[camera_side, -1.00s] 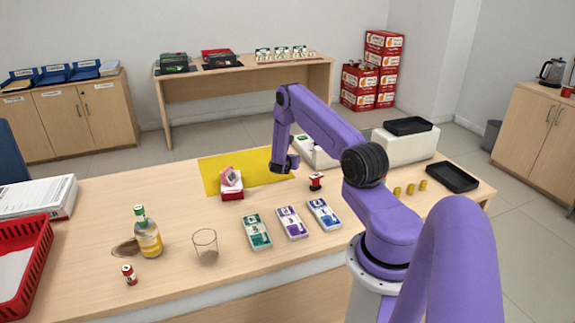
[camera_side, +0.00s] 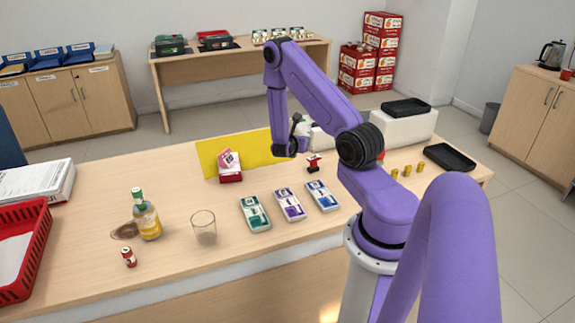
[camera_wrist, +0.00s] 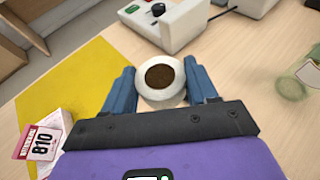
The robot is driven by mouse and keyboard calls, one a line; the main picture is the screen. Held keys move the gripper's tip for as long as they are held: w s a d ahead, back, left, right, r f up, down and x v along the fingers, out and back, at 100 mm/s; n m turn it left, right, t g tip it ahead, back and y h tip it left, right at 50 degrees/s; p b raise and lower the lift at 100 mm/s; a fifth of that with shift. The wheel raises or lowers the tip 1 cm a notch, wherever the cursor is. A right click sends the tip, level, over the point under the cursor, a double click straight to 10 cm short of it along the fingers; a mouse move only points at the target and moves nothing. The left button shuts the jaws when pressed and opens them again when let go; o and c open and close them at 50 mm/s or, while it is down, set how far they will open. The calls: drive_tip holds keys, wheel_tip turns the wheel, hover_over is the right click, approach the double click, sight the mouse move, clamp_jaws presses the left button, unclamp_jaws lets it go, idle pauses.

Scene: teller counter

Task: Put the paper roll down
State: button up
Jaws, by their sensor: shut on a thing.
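The paper roll (camera_wrist: 160,98) is white with a brown core, seen end-on in the wrist view. My gripper (camera_wrist: 159,66) has its blue fingers on either side of the roll and is shut on it. The yellow mat (camera_wrist: 70,85) lies to the left of the roll in the wrist view; it also shows on the counter in the side view (camera_side: 250,150). In the side view my gripper (camera_side: 297,130) is over the back of the counter, near the mat's right end. My wrist mostly hides it there, and I cannot make out the roll.
A white device with buttons (camera_wrist: 170,28) stands beyond the roll. A red box with a pink-white card (camera_side: 230,170) is at the mat's front edge. A red stamp (camera_side: 314,163), banknote bundles (camera_side: 290,204) and a glass (camera_side: 204,228) stand nearer the front.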

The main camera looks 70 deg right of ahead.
drive_tip(key=s+a+m+g+y, duration=0.2)
drive_tip(key=s+a+m+g, duration=0.3)
drive_tip(key=a+m+g, duration=0.5)
drive_tip(key=n, duration=0.2)
hover_over(282, 179)
drive_tip(key=a, duration=0.1)
drive_tip(key=shift+t, duration=0.4)
drive_tip(key=f, duration=0.5)
drive_tip(key=s+f, duration=0.1)
drive_tip(key=f, duration=0.2)
drive_tip(key=shift+f, duration=0.2)
drive_tip(key=shift+w+d+f, duration=0.4)
drive_tip(key=shift+w+f, duration=0.1)
drive_tip(key=shift+f, duration=1.8)
drive_tip(key=o, duration=1)
drive_tip(key=shift+f, duration=0.1)
drive_tip(key=shift+o, duration=0.2)
